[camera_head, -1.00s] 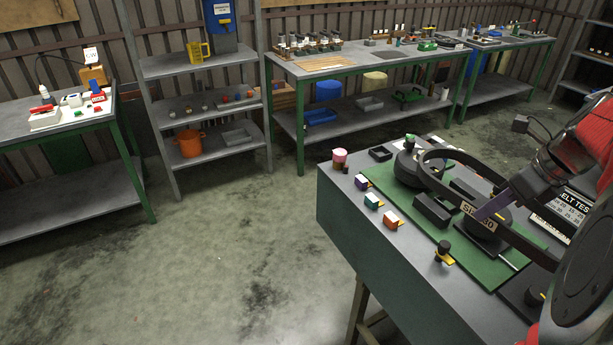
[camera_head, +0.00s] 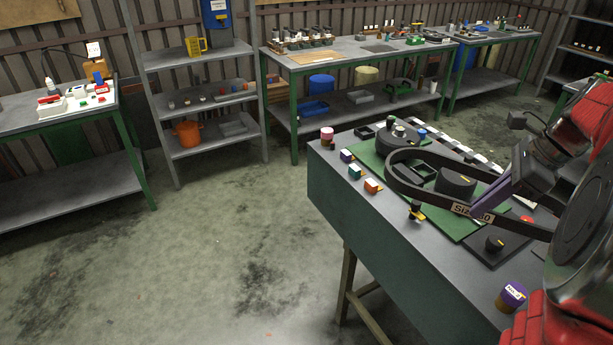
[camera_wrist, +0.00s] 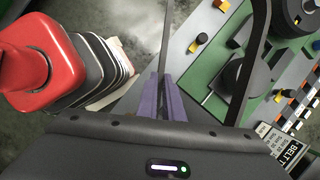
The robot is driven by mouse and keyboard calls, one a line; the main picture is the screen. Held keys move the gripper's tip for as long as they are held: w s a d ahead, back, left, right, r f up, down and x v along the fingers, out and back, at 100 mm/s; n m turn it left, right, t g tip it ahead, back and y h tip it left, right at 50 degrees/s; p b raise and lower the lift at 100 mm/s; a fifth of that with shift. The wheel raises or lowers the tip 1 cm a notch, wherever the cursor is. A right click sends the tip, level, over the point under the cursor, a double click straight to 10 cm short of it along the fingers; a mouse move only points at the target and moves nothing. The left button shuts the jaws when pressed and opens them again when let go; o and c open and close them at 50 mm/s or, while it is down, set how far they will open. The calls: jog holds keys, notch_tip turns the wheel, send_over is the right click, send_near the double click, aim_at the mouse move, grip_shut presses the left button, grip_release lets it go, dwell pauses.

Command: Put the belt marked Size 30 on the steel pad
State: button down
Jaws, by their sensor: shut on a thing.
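The black belt, a large loop with a tan label reading "Size 30" (camera_head: 472,212), is held in the air above the near workbench. Its rounded far end (camera_head: 388,172) overlaps the green board in the picture. My gripper (camera_head: 490,199) has purple fingers, shut on the belt just behind the label. In the wrist view the fingers (camera_wrist: 163,98) pinch one strand of the belt (camera_wrist: 165,38), and the other strand (camera_wrist: 254,70) runs to the right. A grey plate (camera_head: 379,49) lies on the far bench; I cannot tell whether it is the steel pad.
The green board (camera_head: 455,226) carries dark round pulleys (camera_head: 455,181). Small coloured blocks (camera_head: 372,186) and a purple-topped pot (camera_head: 511,295) stand near the workbench's edge. Shelves (camera_head: 205,101) and benches line the back wall. The floor (camera_head: 230,240) on the left is clear.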

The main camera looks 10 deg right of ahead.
aim_at(413, 191)
jog(key=shift+w+a+n+g+y, duration=0.15)
jog(key=shift+n+g+y, duration=0.2)
jog(key=shift+n, duration=0.85)
jog(key=shift+w+a+f+n+g, duration=0.15)
jog(key=shift+w+n+g, duration=0.15)
jog(key=shift+n, duration=0.5)
jog(key=w+a+f+n+g, duration=0.1)
jog(key=w+a+n, duration=0.2)
jog(key=n, duration=0.1)
jog(key=w+a+f+n+g+h, duration=0.1)
jog(key=w+a+f+n+g, duration=0.1)
jog(key=w+a+n, duration=0.1)
jog(key=w+a+f+n+g, duration=0.1)
jog(key=w+a+n+g, duration=0.1)
jog(key=n, duration=0.5)
jog(key=shift+w+a+f+h, duration=0.15)
jog(key=shift+w+a, duration=0.15)
jog(key=shift+w, duration=0.3)
jog(key=shift+w+a+f+h, duration=0.15)
jog(key=shift+w+a, duration=0.1)
jog(key=shift+w, duration=0.3)
jog(key=w+a+f+n+h, duration=0.1)
jog(key=w+a+f+n, duration=0.2)
jog(key=a, duration=0.6)
jog(key=w+a+f+n+h, duration=0.1)
jog(key=w+a+f+n, duration=0.3)
jog(key=a, duration=0.5)
jog(key=shift+a+f+n+g+h, duration=0.2)
jog(key=shift+f+n+g+h, duration=0.2)
jog(key=shift+f, duration=0.45)
